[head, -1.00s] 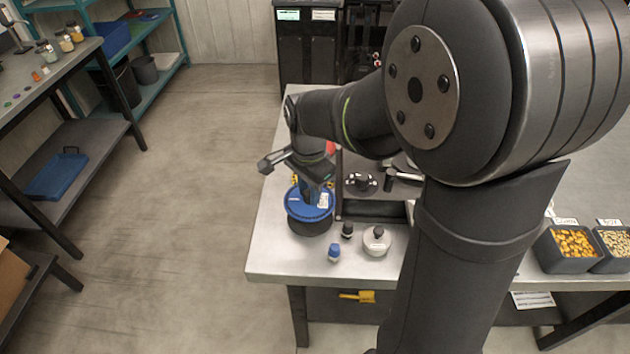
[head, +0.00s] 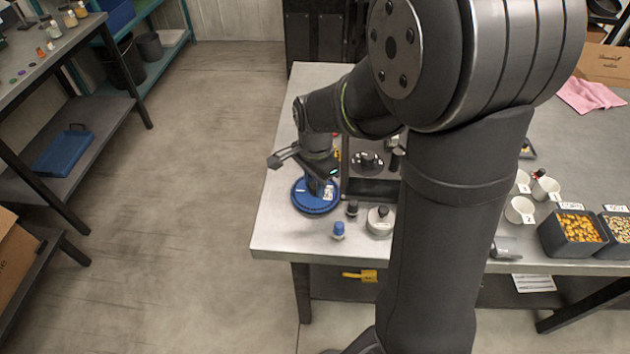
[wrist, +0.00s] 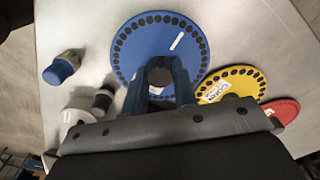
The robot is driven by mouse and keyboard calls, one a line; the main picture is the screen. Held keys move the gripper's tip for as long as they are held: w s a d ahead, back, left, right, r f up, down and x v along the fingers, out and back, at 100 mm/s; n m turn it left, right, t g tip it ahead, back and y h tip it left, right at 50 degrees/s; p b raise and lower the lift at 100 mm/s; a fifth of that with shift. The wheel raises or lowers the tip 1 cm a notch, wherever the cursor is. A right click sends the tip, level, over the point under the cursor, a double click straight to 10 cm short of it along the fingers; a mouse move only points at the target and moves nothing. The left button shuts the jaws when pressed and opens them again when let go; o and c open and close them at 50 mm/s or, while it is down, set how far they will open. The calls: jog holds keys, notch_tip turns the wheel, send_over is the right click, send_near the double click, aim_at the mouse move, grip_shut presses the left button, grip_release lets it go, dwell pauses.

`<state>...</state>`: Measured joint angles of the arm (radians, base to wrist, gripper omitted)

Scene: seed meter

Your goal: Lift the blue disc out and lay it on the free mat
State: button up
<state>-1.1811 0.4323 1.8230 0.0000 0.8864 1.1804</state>
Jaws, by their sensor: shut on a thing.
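The blue disc (head: 312,200) is low over the left end of the metal table. In the wrist view the blue disc (wrist: 185,45) is flat, with dark holes around its rim and a white mark. My gripper (head: 322,188) is above its middle. In the wrist view my gripper (wrist: 160,82) is shut on its dark central hub. I cannot tell whether the disc touches what lies under it. No bare mat shows; anything directly below the disc is hidden.
A yellow disc (wrist: 232,88) and a red disc (wrist: 283,109) lie in a row to the right. A blue-capped bottle (head: 338,231), a black-capped bottle (head: 352,208) and a pale round jar (head: 380,221) stand close by. The table's left edge is near.

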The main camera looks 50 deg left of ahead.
jog(key=shift+f, duration=0.45)
dwell(0.4)
jog(key=o, duration=1.1)
jog(key=shift+o, duration=0.4)
jog(key=shift+o, duration=0.8)
jog(key=shift+r, duration=2.95)
